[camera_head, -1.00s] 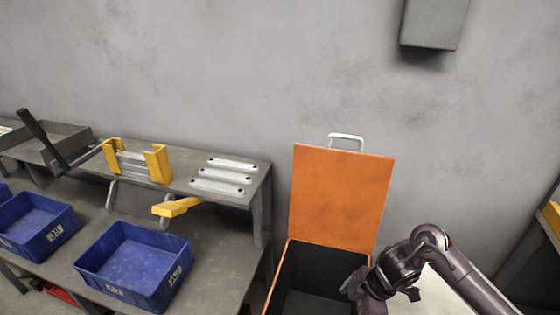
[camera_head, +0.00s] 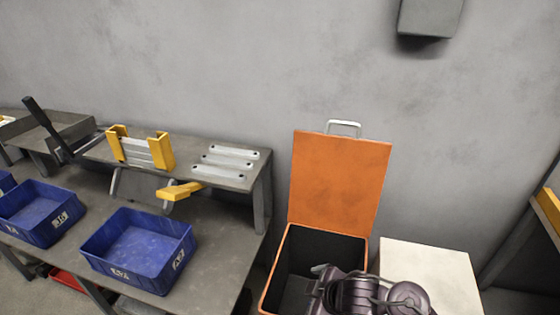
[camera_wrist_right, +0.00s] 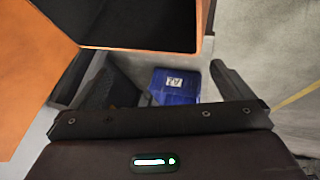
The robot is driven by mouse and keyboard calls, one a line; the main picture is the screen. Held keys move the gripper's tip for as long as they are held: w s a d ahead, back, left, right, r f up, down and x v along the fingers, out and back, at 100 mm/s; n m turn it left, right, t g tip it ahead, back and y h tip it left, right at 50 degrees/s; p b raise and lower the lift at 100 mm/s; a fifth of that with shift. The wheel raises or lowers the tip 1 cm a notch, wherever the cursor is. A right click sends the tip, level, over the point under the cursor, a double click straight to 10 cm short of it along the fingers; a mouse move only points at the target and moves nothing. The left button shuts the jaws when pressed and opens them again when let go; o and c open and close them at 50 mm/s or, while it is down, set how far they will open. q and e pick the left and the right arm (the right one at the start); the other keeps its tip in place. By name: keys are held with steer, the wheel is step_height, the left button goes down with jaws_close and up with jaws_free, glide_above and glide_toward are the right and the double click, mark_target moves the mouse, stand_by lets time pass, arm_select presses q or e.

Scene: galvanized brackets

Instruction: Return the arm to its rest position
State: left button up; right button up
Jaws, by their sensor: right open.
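My right arm comes in at the bottom of the head view, with its gripper (camera_head: 318,282) over the front of the open orange box (camera_head: 268,290). In the right wrist view the two fingers of this gripper (camera_wrist_right: 160,66) stand wide apart with nothing held between them. The orange box fills the left and top of that view, close to the fingers. My left gripper is not in view.
A bench at left carries blue bins (camera_head: 137,248) and a raised shelf with several flat galvanized brackets (camera_head: 224,165) and a yellow fixture (camera_head: 158,150). The box's orange lid (camera_head: 340,180) stands open against the wall. A pale block (camera_head: 440,262) stands right of the box.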

steer(key=s+d+r+m+g+h, duration=0.1)
steer(key=s+d+r+m+h, duration=0.1)
steer(key=s+d+m, duration=0.45)
steer(key=s+d+r+m+g+h, duration=0.1)
steer(key=s+d+r+m+h, duration=0.15)
steer(key=s+d+m, duration=0.45)
step_height(320, 180, down, 26)
steer(key=s+a+n+g+p, duration=0.1)
steer(key=s+n+g+p, duration=0.1)
steer(key=s+d+f+p, duration=0.2)
steer(key=s+d+f, duration=0.1)
steer(key=s+f, duration=1.5)
steer(key=s, duration=0.2)
steer(key=shift+s+d+g, duration=0.2)
steer(key=shift+s+g, duration=0.15)
steer(key=shift+g, duration=0.05)
